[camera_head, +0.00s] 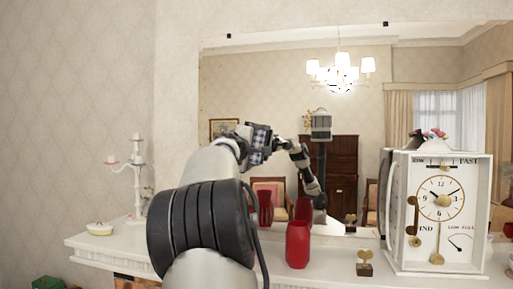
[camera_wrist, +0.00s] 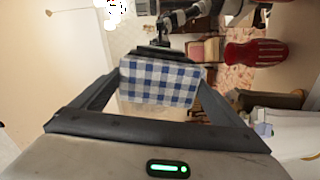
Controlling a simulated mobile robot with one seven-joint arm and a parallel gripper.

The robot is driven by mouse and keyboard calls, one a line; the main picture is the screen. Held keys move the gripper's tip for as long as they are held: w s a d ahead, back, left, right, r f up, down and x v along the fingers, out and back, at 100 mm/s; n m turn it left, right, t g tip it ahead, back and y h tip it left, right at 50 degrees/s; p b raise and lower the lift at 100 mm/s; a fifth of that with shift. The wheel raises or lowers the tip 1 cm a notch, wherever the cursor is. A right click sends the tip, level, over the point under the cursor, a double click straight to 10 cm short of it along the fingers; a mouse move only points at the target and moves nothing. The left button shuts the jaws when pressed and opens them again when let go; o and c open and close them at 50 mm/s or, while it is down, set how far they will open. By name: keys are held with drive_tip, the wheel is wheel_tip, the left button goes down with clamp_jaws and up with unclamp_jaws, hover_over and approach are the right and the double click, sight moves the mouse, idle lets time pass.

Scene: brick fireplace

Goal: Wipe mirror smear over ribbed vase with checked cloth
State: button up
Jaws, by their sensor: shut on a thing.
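My gripper (camera_wrist: 160,82) is shut on a blue-and-white checked cloth (camera_wrist: 160,80), which spans its fingertips. In the head view the cloth (camera_head: 261,137) is held up in front of the mirror (camera_head: 228,85); I cannot tell whether it touches the glass. A red ribbed vase (camera_wrist: 255,54) shows sideways in the wrist view. In the head view a red vase (camera_head: 298,245) stands on the mantel right of my arm. More red vase shapes show behind it, at least partly reflections. My arm hides part of the mantel. I cannot make out the smear.
A white clock (camera_head: 440,212) stands on the mantel at the right, with a small brass object (camera_head: 365,263) left of it. A white candelabra (camera_head: 136,178) and a small dish (camera_head: 100,228) stand at the left. The mirror reflects my arm, chandelier and room.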

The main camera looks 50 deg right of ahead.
sight(268, 140)
drive_tip(key=shift+w+a+r+p, duration=1)
drive_tip(key=shift+w+a+p, duration=0.65)
drive_tip(key=shift+w, duration=1.8)
drive_tip(key=shift+s+d+f+b, duration=0.1)
drive_tip(key=shift+s+d+b, duration=0.6)
drive_tip(key=shift+s, duration=1.15)
drive_tip(key=shift+s+d+r+b, duration=0.1)
drive_tip(key=shift+s+d+b, duration=0.2)
drive_tip(key=shift+s+d, duration=1.2)
drive_tip(key=shift+s+d+f+b, duration=0.1)
drive_tip(key=shift+s+d+b, duration=0.45)
drive_tip(key=shift+s, duration=1.6)
drive_tip(key=w+a+p, duration=0.1)
drive_tip(key=w+a, duration=0.4)
drive_tip(key=w, duration=0.6)
drive_tip(key=shift+a+p, duration=0.3)
